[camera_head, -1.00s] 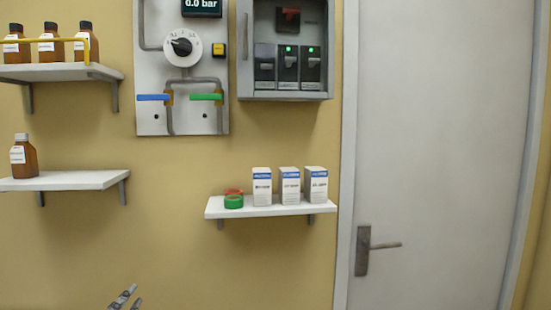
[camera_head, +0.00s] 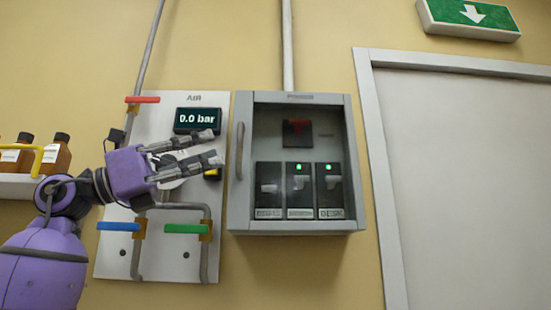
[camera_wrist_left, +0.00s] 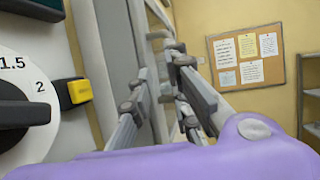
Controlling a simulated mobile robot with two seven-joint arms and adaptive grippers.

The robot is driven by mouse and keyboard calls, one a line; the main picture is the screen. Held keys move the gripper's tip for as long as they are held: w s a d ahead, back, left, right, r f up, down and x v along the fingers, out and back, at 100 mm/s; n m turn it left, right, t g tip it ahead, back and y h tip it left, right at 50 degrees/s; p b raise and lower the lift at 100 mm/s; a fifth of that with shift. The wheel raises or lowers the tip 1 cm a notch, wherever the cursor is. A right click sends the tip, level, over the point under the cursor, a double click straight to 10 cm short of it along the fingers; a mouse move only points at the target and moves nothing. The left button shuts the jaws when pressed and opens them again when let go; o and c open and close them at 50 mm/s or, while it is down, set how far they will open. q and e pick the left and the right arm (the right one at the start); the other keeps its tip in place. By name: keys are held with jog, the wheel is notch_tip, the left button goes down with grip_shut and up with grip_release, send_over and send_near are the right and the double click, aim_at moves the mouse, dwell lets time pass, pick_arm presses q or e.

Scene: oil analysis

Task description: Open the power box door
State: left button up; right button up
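The power box (camera_head: 293,97) is a grey wall cabinet with a see-through front door, which looks shut. Its vertical bar handle (camera_head: 239,150) is on the left side of the door. My left gripper (camera_head: 215,148) is open, fingers pointing right, just left of the handle and in front of the air panel. No contact with the handle shows in the head view. In the left wrist view, the open fingers (camera_wrist_left: 160,72) point toward the box's grey side (camera_wrist_left: 118,50). My right gripper is not in view.
The air panel (camera_head: 122,185) is left of the box, with a 0.0 bar display (camera_head: 198,120), red, blue and green valve levers, and a dial partly hidden by my gripper. A door frame (camera_head: 372,150) stands to the right. Brown bottles (camera_head: 55,155) sit on a shelf at left.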

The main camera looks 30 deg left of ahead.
aim_at(233, 141)
pick_arm(q)
jog(key=d+r, duration=0.1)
jog(key=w+d+p, duration=0.1)
jog(key=d, duration=0.1)
jog(key=w+d+r+p, duration=0.1)
jog(key=d, duration=0.1)
jog(key=shift+w+d+r, duration=0.1)
jog(key=shift+w+r, duration=0.05)
jog(key=shift+r, duration=0.2)
jog(key=shift+w+d+r, duration=0.1)
jog(key=shift+w+d, duration=0.15)
jog(key=shift+w, duration=0.05)
jog(key=shift+d+r, duration=0.1)
jog(key=shift+d, duration=0.15)
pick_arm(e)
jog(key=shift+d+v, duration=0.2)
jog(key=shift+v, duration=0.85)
pick_arm(q)
grip_shut()
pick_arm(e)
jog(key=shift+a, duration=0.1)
pick_arm(q)
jog(key=shift+w, duration=0.1)
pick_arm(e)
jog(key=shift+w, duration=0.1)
